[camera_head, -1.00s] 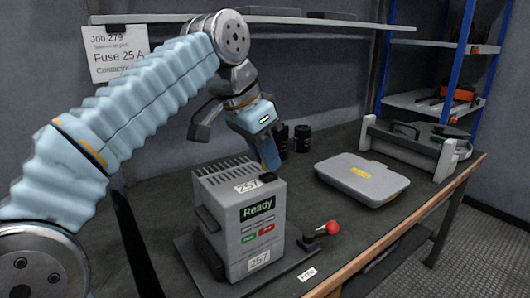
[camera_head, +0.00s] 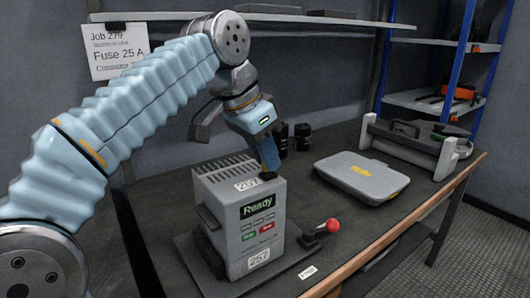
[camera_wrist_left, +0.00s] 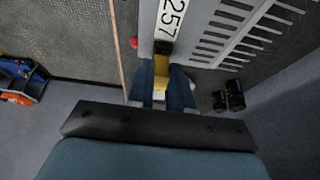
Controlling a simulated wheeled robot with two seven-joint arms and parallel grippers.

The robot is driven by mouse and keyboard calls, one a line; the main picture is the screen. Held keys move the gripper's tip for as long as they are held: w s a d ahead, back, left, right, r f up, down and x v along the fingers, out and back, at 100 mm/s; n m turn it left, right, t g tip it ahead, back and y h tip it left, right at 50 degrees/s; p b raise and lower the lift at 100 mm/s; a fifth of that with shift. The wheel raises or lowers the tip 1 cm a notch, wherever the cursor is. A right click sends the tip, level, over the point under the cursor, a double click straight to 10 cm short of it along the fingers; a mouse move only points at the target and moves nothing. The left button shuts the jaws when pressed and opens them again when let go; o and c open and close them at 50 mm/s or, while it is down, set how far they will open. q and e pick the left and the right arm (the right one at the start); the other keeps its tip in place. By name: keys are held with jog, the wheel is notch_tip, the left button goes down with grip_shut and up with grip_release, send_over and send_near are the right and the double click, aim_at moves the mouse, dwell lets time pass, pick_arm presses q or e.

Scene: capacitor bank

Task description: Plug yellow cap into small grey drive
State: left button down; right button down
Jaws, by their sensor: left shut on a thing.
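The small grey drive (camera_head: 262,222) stands on a dark base plate at the front of the bench. It has a green "Ready" display and a "257" label, and its slotted top also shows in the left wrist view (camera_wrist_left: 207,40). My left gripper (camera_head: 269,165) points down at the drive's top right corner. In the left wrist view its blue fingers (camera_wrist_left: 163,88) are shut on the yellow cap (camera_wrist_left: 162,68). The cap's dark end is at the drive's top, beside the "257" label. I cannot tell whether it is seated. My right gripper is not in view.
A red-knobbed lever (camera_head: 331,226) stands just right of the drive. Black cylinders (camera_head: 302,137) stand behind my gripper. A grey flat case (camera_head: 362,179) and a grey frame (camera_head: 415,146) occupy the bench's right side. A wall shelf (camera_head: 300,22) runs above.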

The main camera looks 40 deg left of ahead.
pick_arm(q)
jog(key=shift+f, duration=0.3)
jog(key=c, duration=0.9)
grip_release()
jog(key=shift+c, duration=0.2)
jog(key=p+v, duration=0.2)
jog(key=v, duration=1.1)
jog(key=shift+s+r, duration=0.15)
jog(key=shift+r, duration=0.1)
